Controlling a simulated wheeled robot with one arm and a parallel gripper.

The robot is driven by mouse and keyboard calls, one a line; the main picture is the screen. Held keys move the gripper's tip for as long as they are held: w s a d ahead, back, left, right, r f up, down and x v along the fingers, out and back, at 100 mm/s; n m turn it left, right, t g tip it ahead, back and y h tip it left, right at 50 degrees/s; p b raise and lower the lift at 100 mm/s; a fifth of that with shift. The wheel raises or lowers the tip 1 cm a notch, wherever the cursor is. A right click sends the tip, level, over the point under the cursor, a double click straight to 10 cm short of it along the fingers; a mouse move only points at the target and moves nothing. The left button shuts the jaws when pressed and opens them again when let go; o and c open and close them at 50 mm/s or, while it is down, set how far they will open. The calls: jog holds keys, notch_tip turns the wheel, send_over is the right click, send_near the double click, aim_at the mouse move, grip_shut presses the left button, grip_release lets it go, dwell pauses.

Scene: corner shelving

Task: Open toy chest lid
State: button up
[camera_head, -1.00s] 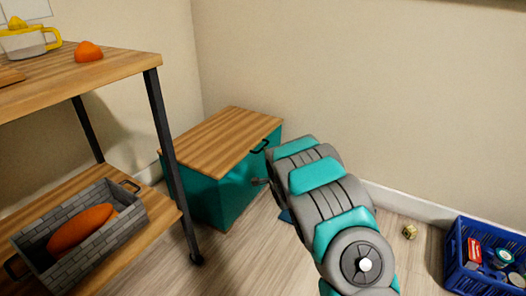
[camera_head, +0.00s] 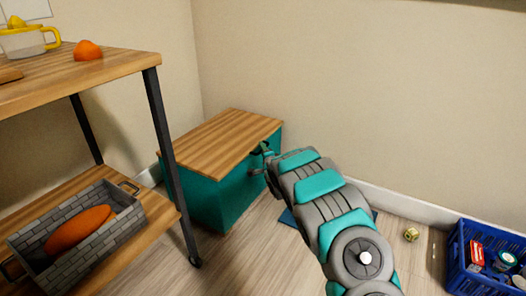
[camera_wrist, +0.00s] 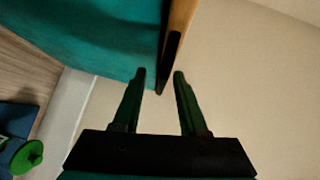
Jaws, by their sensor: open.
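The toy chest (camera_head: 235,195) is a teal box with a closed wooden lid (camera_head: 222,138), standing on the floor against the wall in the head view. A dark handle sits at the lid's front edge, mostly hidden by my gripper (camera_head: 262,160) in the head view. In the wrist view the handle (camera_wrist: 170,62) shows at the wooden lid edge (camera_wrist: 182,20), beside the teal chest front (camera_wrist: 90,35). My gripper (camera_wrist: 161,75) is open there, its two fingertips just short of the handle's near end, with nothing held between them.
A wooden shelf unit (camera_head: 100,70) with a dark metal post stands at the left, close to the chest. It holds a grey brick-patterned basket (camera_head: 125,232). A blue crate (camera_head: 458,262) stands at the right. A small yellowish cube (camera_head: 411,234) lies on the floor.

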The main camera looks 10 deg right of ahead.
jog(key=shift+c, duration=0.3)
grip_shut()
dwell(1.1)
